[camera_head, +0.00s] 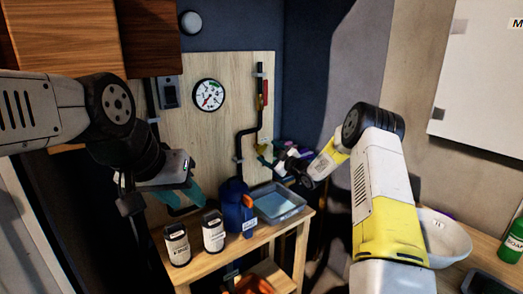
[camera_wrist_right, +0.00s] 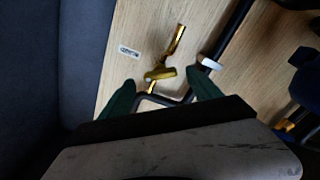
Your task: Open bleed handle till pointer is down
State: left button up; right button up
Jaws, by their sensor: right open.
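A yellow handle (camera_wrist_right: 166,62) on a brass fitting stands in front of the panel in the right wrist view, beside a small label (camera_wrist_right: 129,52). My right gripper (camera_wrist_right: 162,88) is open, its green fingers on either side of the fitting's lower end, apart from the handle. In the head view it is partly hidden near the pipe. My left gripper (camera_head: 183,193) is in front of the panel; its jaw gap is unclear.
A black pipe (camera_head: 239,145) runs down the panel, with a red handle (camera_head: 265,92) higher up. A white basin (camera_head: 447,240) is at right.

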aim_at(261, 148)
jog(key=x, duration=0.7)
jog(key=shift+s, duration=0.1)
jog(key=c, duration=1.4)
jog(key=shift+a+n, duration=0.1)
jog(key=shift+n, duration=0.6)
jog(key=o, duration=1.4)
